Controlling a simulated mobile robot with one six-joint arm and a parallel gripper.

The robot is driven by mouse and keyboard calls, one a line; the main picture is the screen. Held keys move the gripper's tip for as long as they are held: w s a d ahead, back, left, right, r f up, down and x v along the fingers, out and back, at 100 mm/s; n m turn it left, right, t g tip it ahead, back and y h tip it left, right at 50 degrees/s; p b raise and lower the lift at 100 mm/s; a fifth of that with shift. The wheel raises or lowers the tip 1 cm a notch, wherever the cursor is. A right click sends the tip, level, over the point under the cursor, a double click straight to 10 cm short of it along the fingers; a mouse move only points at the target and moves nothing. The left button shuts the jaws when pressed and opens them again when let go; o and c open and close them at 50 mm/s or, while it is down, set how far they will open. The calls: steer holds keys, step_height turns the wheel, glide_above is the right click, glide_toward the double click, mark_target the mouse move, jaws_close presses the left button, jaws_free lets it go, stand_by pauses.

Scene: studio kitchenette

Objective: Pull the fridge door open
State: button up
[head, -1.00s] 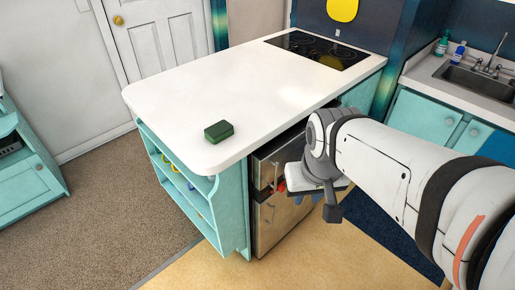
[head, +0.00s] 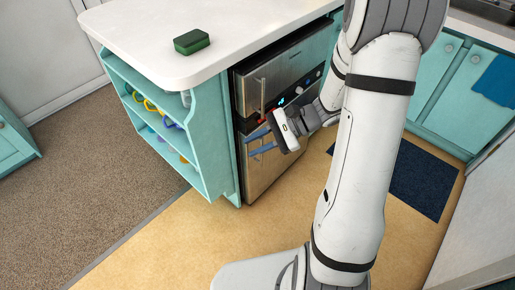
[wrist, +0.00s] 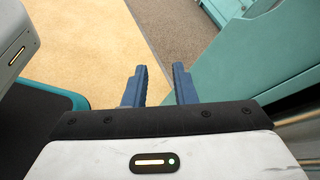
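The fridge (head: 258,180) is a stainless steel unit under the counter, with an upper and a lower door front. Both fronts look closed. I cannot tell whether a finger touches the handle.
Teal island shelves (head: 165,125) stand left of the fridge. A green sponge (head: 192,41) lies on the white countertop (head: 150,35). The tan floor (head: 180,240) in front is clear. A dark blue mat (head: 420,178) lies to the right.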

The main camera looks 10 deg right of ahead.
steer(key=w+d+f+m+t+b, duration=0.3)
steer(key=w+d+f+m+t, duration=0.1)
steer(key=f, duration=0.4)
steer(key=w+d+f+m+t+b, duration=0.3)
steer(key=f+m+t, duration=0.15)
steer(key=f, duration=0.35)
steer(key=w+d+f+m+t+b, duration=0.3)
steer(key=w+d+f+m+t, duration=0.15)
steer(key=f, duration=0.35)
steer(key=b+x, duration=0.2)
steer(key=x, duration=0.5)
steer(key=shift+s+a+m+g, duration=0.15)
steer(key=shift+a+m+g, duration=0.15)
steer(key=shift+a, duration=0.3)
steer(key=shift+c, duration=0.3)
jaws_close()
